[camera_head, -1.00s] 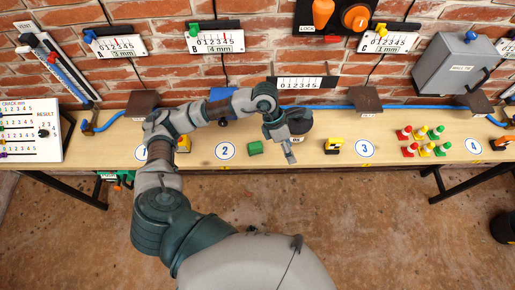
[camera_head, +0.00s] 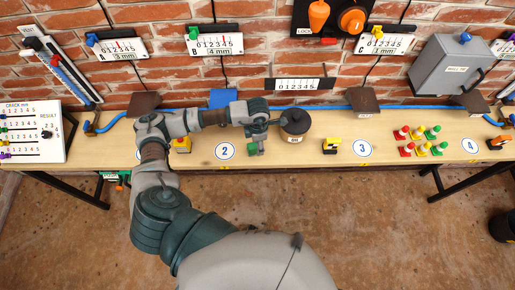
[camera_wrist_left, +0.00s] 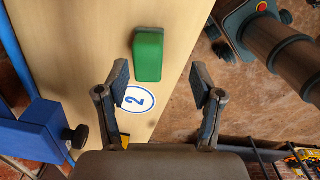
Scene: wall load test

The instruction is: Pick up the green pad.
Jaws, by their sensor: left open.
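The green pad (camera_wrist_left: 148,55) lies on the wooden bench (camera_wrist_left: 80,40) beside the round number 2 label (camera_wrist_left: 137,99). In the left wrist view it is beyond the fingertips, left of the middle of the gap. In the head view the pad (camera_head: 252,149) is partly covered by my left gripper (camera_head: 258,147). In the left wrist view my left gripper (camera_wrist_left: 160,78) has its two fingers spread with nothing between them. I cannot tell its height above the bench.
A dark round weight (camera_head: 295,122) stands just right of my left gripper. A blue block (camera_wrist_left: 36,130) shows at lower left in the wrist view. The bench's front edge is near the pad.

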